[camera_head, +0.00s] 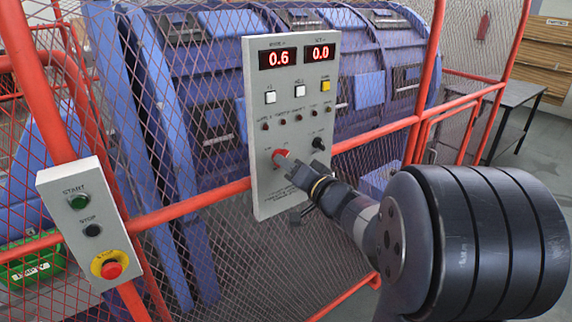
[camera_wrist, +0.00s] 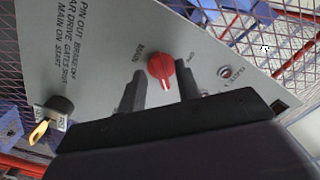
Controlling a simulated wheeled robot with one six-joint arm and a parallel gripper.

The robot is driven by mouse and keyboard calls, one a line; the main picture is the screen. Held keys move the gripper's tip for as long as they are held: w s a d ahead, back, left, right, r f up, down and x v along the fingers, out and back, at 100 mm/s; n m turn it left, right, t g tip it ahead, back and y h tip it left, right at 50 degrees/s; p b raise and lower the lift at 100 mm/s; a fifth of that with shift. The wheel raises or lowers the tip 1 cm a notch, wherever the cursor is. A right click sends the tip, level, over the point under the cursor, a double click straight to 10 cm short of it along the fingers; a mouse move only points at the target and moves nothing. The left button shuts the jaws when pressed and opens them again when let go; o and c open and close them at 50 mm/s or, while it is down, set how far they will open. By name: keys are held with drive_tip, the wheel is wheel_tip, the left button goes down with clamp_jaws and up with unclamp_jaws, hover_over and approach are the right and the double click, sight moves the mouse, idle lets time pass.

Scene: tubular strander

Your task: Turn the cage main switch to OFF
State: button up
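The red rotary switch (camera_head: 281,155) sits low on the left of the grey control panel (camera_head: 262,197). In the wrist view the red switch (camera_wrist: 161,70) has a raised grip ridge that stands nearly upright in the picture. My gripper (camera_head: 291,168) is at the panel by the switch. In the wrist view my gripper (camera_wrist: 160,76) has its two dark fingers apart, one on each side of the switch, with gaps showing. I cannot tell how deep the fingers reach around it.
A black knob (camera_head: 318,143) sits right of the switch; a yellow key-like piece (camera_wrist: 40,131) shows in the wrist view. Displays read 0.6 and 0.0, above several buttons and lamps. A START/STOP box (camera_head: 85,215) hangs at left. Red rails (camera_head: 190,205) and mesh stand behind the panel.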

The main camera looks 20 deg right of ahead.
drive_tip(key=shift+w+a, duration=0.2)
drive_tip(key=shift+w, duration=0.35)
clamp_jaws()
